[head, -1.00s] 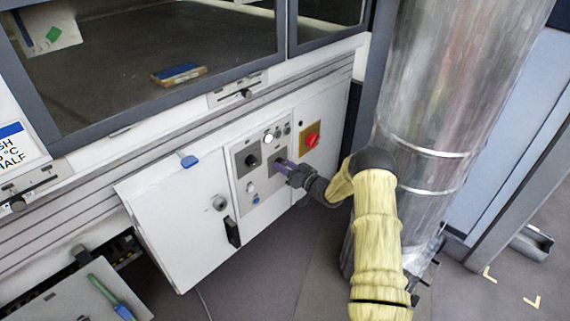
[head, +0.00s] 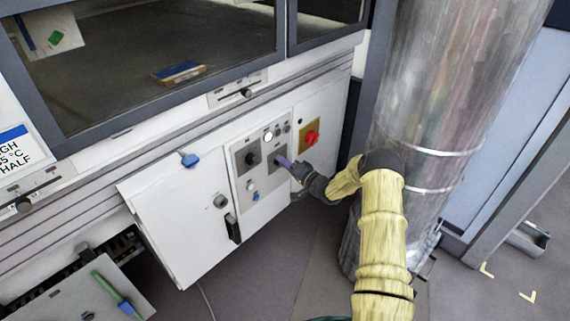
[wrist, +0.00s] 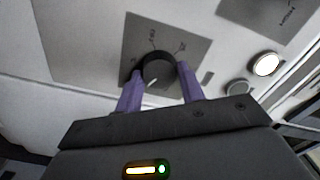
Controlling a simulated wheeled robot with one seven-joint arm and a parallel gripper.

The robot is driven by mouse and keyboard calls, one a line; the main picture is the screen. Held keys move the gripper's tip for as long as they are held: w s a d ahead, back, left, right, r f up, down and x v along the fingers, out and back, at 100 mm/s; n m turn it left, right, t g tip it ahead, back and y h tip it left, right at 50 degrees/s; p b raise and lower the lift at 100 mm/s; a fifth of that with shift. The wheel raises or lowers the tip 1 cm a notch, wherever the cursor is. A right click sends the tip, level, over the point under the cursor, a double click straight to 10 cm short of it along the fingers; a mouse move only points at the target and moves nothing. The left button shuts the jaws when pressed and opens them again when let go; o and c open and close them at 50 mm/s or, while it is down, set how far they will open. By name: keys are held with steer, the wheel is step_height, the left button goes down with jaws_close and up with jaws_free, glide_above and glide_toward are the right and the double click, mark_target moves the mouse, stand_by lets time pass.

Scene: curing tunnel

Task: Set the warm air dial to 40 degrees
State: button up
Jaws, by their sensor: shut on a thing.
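In the wrist view a round black dial (wrist: 159,68) sits on a grey scale plate (wrist: 190,45) with small marks around it, too blurred to read. A short white line shows on the dial's lower part. My gripper (wrist: 160,88) has its two purple fingers on either side of the dial, shut on it. In the head view my gripper (head: 283,161) reaches the right-hand dial on the grey control panel (head: 262,181), and its fingers hide most of that dial. The panel's lettering is not readable, so I cannot confirm which dial is the warm air one.
Another black knob (head: 252,159) is left of the held dial. A lit white button (head: 268,136) is above, and a red switch (head: 312,137) on a yellow plate is to the right. A large metal duct (head: 440,110) stands close right of my arm.

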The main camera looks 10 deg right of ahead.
steer(key=shift+f, duration=0.1)
stand_by(0.3)
steer(key=o, duration=1)
steer(key=shift+c, duration=0.2)
steer(key=p+v, duration=0.2)
steer(key=v, duration=1.5)
steer(key=shift+s+d+p, duration=0.15)
steer(key=shift+s+p, duration=0.05)
steer(key=shift+p, duration=0.2)
